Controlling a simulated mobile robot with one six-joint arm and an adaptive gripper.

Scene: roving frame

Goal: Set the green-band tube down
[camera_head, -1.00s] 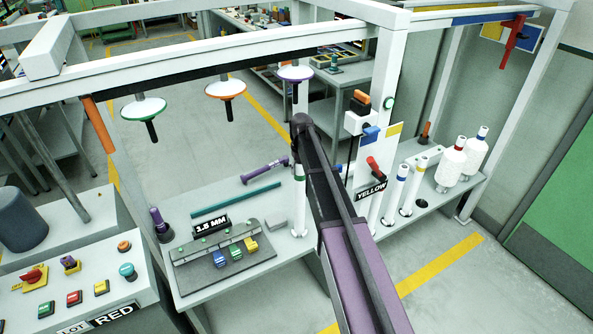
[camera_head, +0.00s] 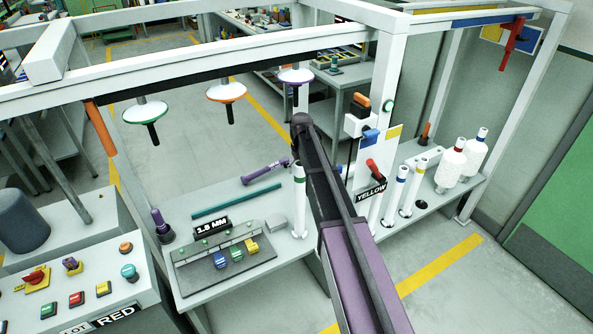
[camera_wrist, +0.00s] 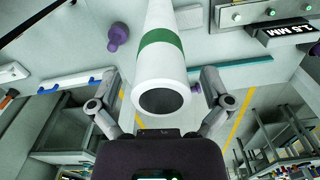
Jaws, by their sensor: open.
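The green-band tube (camera_head: 299,202) is a white, hollow tube with a green ring near its top. In the head view it stands upright at the right end of the grey bench, just left of my arm. In the wrist view the tube (camera_wrist: 161,65) has its open end toward the camera. My gripper (camera_wrist: 160,88) is open, with one finger on each side of the tube and a visible gap at each side. In the head view my arm hides the gripper's fingers.
White tubes with blue (camera_head: 395,195) and yellow (camera_head: 414,187) bands stand to the right. Hanging discs (camera_head: 227,93) and a white frame beam (camera_head: 200,62) are overhead.

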